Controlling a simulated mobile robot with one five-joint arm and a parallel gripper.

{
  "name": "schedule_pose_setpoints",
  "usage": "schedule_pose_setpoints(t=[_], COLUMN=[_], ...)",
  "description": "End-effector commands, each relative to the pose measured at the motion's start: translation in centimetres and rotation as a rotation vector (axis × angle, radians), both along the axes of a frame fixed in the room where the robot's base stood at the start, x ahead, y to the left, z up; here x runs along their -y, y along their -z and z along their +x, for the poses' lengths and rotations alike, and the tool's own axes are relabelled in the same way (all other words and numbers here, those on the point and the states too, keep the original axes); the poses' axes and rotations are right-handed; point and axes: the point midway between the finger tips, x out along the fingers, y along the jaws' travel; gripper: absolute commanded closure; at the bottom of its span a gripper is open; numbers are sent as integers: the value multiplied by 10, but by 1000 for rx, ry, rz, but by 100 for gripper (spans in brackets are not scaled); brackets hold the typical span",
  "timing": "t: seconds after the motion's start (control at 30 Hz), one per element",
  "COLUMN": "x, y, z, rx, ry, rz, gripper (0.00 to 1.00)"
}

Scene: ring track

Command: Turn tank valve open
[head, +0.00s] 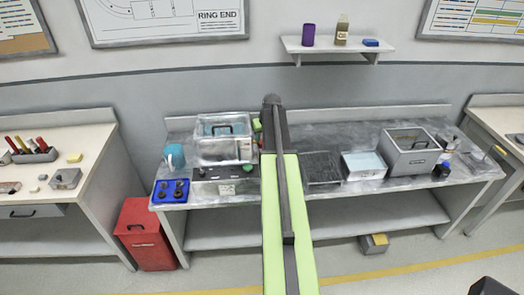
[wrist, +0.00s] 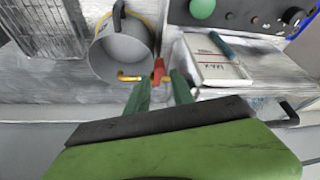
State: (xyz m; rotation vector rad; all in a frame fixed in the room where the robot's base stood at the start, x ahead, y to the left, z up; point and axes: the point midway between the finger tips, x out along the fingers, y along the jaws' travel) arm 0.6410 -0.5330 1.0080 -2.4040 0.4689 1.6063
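The tank (head: 224,152) is a pale, see-through box with a dark lid handle, left of my arm on the bench in the head view. In the wrist view its pale wall with a MAX mark (wrist: 215,62) is at the right. A red valve handle (wrist: 158,72) sits beside a yellow spout (wrist: 130,77). The spout is over the edge of a grey cup (wrist: 122,50). My gripper (wrist: 160,82) is open, its two dark green fingertips apart, with the red handle at the gap between them. Contact cannot be told. My arm hides the fingertips in the head view.
A control panel with a green button (head: 225,188) is in front of the tank.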

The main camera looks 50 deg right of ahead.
Motion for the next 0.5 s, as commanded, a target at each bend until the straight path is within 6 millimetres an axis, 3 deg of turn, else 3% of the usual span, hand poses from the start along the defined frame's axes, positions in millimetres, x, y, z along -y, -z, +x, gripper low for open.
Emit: schedule_pose_setpoints(t=[0.03,0.13,0.5], x=[2,5,5], y=[21,34,37], z=[5,11,14], rx=[0,0,0], ry=[-1,0,0], rz=[0,0,0], gripper=[72,72,73])
